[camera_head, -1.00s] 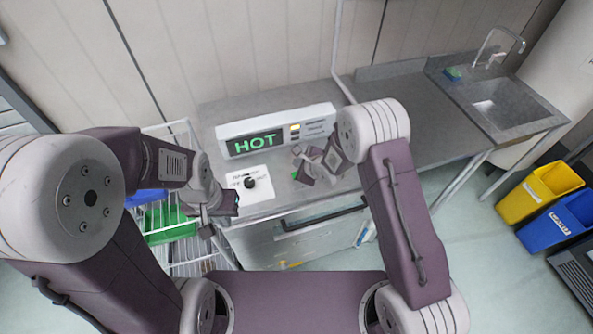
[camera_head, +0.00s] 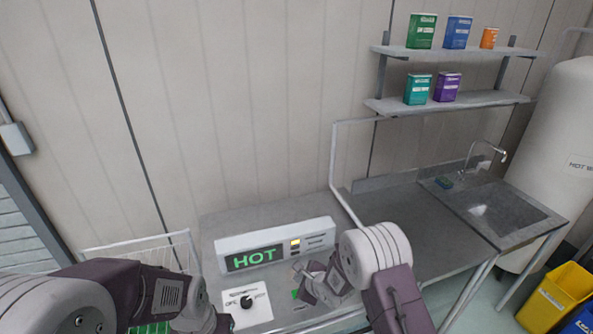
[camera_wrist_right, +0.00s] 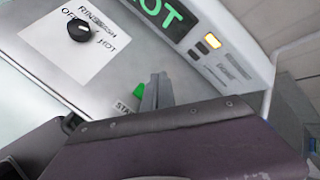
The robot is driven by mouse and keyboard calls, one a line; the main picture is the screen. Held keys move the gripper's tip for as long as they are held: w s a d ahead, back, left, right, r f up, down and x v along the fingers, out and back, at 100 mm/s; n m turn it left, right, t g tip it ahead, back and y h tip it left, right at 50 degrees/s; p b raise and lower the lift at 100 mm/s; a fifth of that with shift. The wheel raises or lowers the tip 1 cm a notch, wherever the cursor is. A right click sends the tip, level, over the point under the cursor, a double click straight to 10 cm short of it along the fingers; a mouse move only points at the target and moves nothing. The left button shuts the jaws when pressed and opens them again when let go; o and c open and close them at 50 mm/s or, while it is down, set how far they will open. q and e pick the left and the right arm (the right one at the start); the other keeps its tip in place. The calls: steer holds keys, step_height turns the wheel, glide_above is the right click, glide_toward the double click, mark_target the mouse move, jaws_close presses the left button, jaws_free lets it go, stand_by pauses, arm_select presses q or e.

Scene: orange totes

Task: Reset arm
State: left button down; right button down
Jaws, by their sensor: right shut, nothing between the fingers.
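My right gripper (camera_head: 298,268) is at the front right of the grey machine with the HOT display (camera_head: 255,256). In the right wrist view my right gripper (camera_wrist_right: 156,92) has its fingers together and empty, close beside the green start button (camera_wrist_right: 138,91). I cannot tell whether they touch it. The black dial (camera_head: 246,301) on its white plate is left of my right gripper. My left arm comes in at the lower left. Its gripper (camera_head: 224,322) is partly visible at the bottom edge, and its fingers are not clear.
A wire rack (camera_head: 140,250) stands at the left. A counter with a sink (camera_head: 490,213) and faucet is at the right. Wall shelves (camera_head: 450,103) hold several coloured boxes. A white tank (camera_head: 555,165) and a yellow bin (camera_head: 556,298) are at the far right.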

steer(key=w+d+r+m+t+h+b, duration=0.1)
steer(key=w+d+r+t+b, duration=0.3)
steer(key=d+r, duration=0.4)
steer(key=s+d+r+n+g+h+b, duration=0.1)
steer(key=s+d+n+g+h+b, duration=0.15)
steer(key=s+d, duration=0.4)
steer(key=s+d+f+n+g, duration=0.1)
steer(key=s+f+n+g, duration=0.2)
steer(key=s+n, duration=0.6)
steer(key=s+d+f+n+g+b, duration=0.1)
steer(key=s+f+n+g, duration=0.3)
steer(key=s+n, duration=0.6)
steer(key=s+g, duration=0.1)
steer(key=s, duration=0.3)
steer(key=shift+s+d+h, duration=0.25)
steer(key=shift+h, duration=0.1)
steer(key=shift+n, duration=0.25)
